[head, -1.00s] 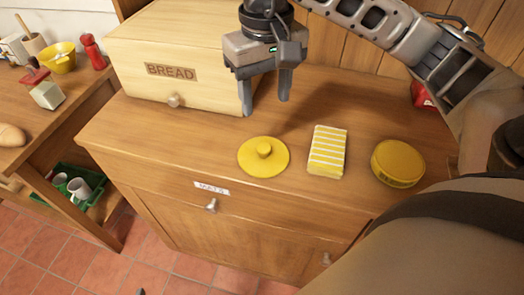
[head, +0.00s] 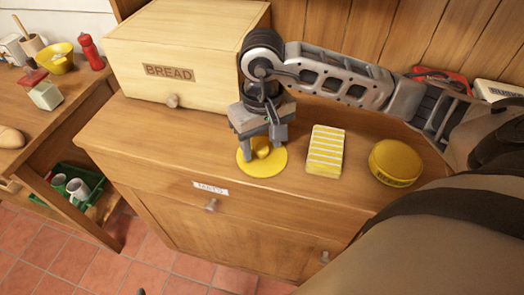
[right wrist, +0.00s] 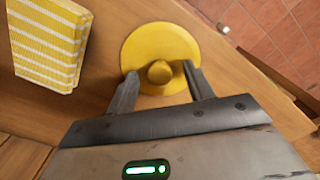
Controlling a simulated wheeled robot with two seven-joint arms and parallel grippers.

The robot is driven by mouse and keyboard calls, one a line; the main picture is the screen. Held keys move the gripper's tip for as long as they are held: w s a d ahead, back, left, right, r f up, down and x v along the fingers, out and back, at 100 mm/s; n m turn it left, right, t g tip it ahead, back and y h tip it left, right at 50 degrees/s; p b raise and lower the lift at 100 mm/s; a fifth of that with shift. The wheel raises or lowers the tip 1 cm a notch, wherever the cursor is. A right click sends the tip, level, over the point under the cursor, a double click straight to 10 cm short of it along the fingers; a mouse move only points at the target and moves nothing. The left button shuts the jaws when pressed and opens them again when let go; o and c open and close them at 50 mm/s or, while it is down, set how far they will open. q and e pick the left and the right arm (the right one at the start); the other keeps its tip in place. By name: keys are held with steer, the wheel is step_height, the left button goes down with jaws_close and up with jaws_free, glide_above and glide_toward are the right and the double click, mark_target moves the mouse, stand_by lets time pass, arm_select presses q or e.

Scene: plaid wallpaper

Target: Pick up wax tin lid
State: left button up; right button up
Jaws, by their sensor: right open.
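The wax tin lid (head: 268,168) is a flat yellow disc with a round knob, lying on the wooden cabinet top. It also shows in the right wrist view (right wrist: 160,45). My right gripper (head: 260,152) is over the lid, pointing down, with its fingers on either side of the knob. In the right wrist view the open fingertips (right wrist: 160,73) stand left and right of the knob, with a gap to it on each side. A round yellow tin (head: 396,163) stands at the right of the cabinet top. My left gripper is not in view.
A yellow-and-white striped block (head: 326,150) lies just right of the lid, also in the right wrist view (right wrist: 45,40). A wooden bread box (head: 185,50) stands behind left. The cabinet's front edge is close to the lid. An open drawer with a green tray (head: 68,200) is at left.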

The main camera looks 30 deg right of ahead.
steer(key=shift+c, duration=0.3)
steer(key=c, duration=1)
